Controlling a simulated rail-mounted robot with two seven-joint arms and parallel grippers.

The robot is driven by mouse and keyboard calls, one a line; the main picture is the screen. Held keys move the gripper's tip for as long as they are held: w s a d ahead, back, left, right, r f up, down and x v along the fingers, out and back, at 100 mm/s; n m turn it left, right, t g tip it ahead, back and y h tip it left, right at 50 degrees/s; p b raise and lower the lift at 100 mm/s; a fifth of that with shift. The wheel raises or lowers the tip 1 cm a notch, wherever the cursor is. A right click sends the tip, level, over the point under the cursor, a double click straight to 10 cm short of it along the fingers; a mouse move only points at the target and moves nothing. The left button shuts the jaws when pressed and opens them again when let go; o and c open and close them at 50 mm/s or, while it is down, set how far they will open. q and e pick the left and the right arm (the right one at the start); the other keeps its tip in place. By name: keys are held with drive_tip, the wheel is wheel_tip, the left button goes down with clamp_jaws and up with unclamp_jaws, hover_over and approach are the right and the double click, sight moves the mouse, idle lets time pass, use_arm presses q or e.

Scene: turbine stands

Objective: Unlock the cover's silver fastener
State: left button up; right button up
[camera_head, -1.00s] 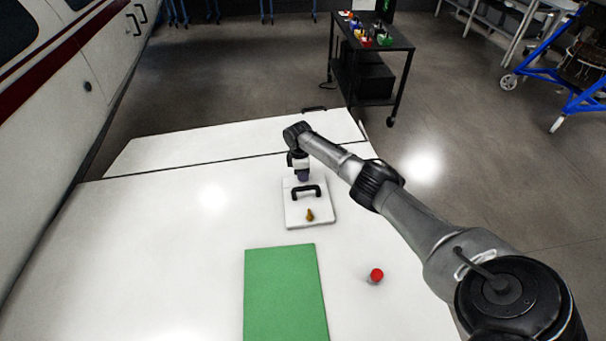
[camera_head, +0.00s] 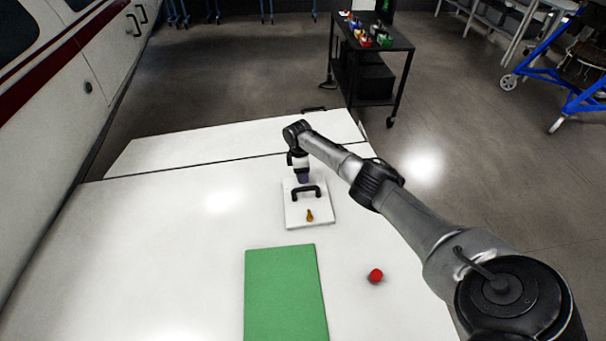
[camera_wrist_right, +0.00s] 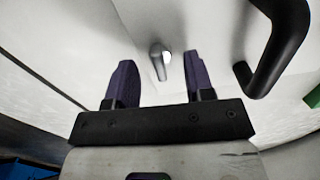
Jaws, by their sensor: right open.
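The white cover (camera_head: 321,212) lies on the white table, with a black handle (camera_head: 307,191) across its middle and a gold fastener (camera_head: 310,216) at its near side. The silver fastener (camera_wrist_right: 157,62) shows in the right wrist view, between and just beyond the two purple fingers; in the head view my gripper hides it. My right gripper (camera_wrist_right: 160,57) is open and points down at the far side of the cover, beyond the handle; the handle also shows at the right of the wrist view (camera_wrist_right: 283,50). Contact with the fastener cannot be told. My left gripper is not in view.
A green mat (camera_head: 285,293) lies in front of the cover. A small red object (camera_head: 375,276) sits to its right. The table is clear to the left. A black cart (camera_head: 372,62) with small coloured items stands beyond the table's far edge.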

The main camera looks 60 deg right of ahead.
drive_tip(key=shift+w+d+r+p, duration=0.1)
drive_tip(key=shift+w+r+p, duration=0.1)
drive_tip(key=shift+r+p, duration=0.65)
drive_tip(key=shift+w+r+p, duration=0.15)
drive_tip(key=shift+r+p, duration=0.3)
drive_tip(key=shift+r, duration=0.8)
